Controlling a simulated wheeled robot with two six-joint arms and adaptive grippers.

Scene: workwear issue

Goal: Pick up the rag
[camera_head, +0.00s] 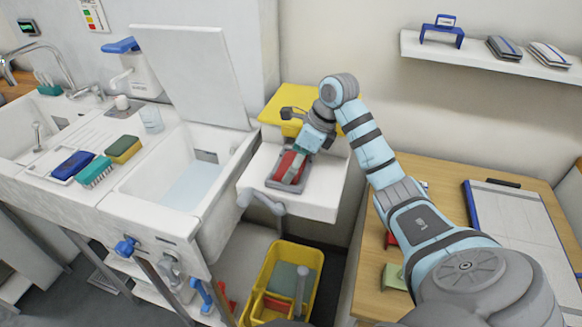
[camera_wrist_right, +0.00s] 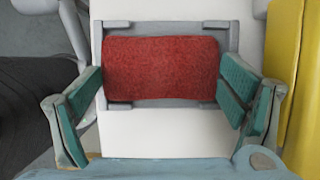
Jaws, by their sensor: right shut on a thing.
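The rag looks like a red, rough-textured block (camera_head: 285,163) on a grey tray (camera_head: 271,182) on the white ledge right of the sink. In the right wrist view the red rag (camera_wrist_right: 160,68) fills the middle of the grey tray (camera_wrist_right: 160,25). My right gripper (camera_head: 294,163) reaches down over it from the right. In the right wrist view its teal finger pads (camera_wrist_right: 162,85) stand at the left and right ends of the rag, shut on it. The rag still appears to sit within the tray. My left gripper is in neither view.
A white sink (camera_head: 189,190) with a raised lid (camera_head: 196,75) stands left of the ledge. A yellow lid (camera_head: 291,100) is behind the tray. A yellow bucket (camera_head: 257,285) stands below. A wooden table with a clipboard (camera_head: 515,230) is at the right.

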